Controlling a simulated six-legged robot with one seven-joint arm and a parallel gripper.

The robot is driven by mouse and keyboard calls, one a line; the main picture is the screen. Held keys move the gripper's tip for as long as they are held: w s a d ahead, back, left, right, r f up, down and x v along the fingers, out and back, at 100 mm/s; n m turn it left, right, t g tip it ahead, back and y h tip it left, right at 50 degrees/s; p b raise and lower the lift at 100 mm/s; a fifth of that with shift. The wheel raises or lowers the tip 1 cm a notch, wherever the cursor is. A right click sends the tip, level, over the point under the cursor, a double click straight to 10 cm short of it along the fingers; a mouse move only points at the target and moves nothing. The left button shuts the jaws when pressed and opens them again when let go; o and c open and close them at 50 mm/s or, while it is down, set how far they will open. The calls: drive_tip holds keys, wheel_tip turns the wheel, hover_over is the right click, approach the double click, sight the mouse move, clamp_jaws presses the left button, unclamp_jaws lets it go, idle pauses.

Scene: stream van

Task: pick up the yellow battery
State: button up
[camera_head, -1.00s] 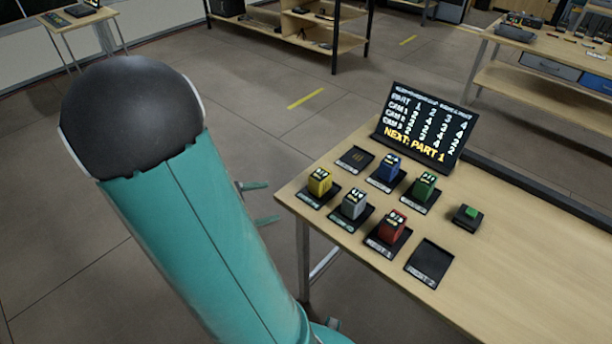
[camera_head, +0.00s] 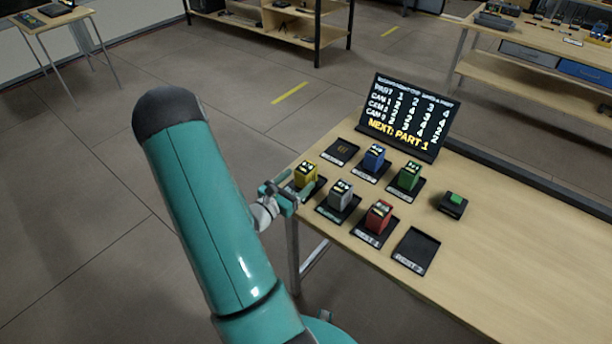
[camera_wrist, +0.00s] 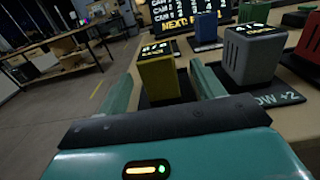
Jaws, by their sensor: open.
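The yellow battery (camera_head: 305,174) stands upright on a black tray (camera_head: 317,189) at the table's near left corner. In the wrist view the yellow battery (camera_wrist: 158,76) is straight ahead, in the gap between my two fingers. My gripper (camera_head: 283,190) is open and low beside the battery's near left side. In the wrist view my gripper (camera_wrist: 160,88) has one teal finger on each side of the battery. I cannot tell whether either finger touches it. The battery's lower part is partly hidden by my gripper in the head view.
The grey battery (camera_head: 341,195) is close to the right finger. Blue (camera_head: 374,156), green (camera_head: 409,175) and red (camera_head: 379,216) batteries stand on trays nearby. A black sign (camera_head: 408,113) stands behind them. A green button (camera_head: 454,203) is at the right. The floor left of the table is clear.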

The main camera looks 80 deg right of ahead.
sight(309, 168)
drive_tip(key=x, duration=0.7)
drive_tip(key=shift+w+r, duration=0.1)
drive_tip(key=shift+r, duration=0.05)
drive_tip(key=c, duration=1.3)
drive_tip(key=shift+r, duration=0.1)
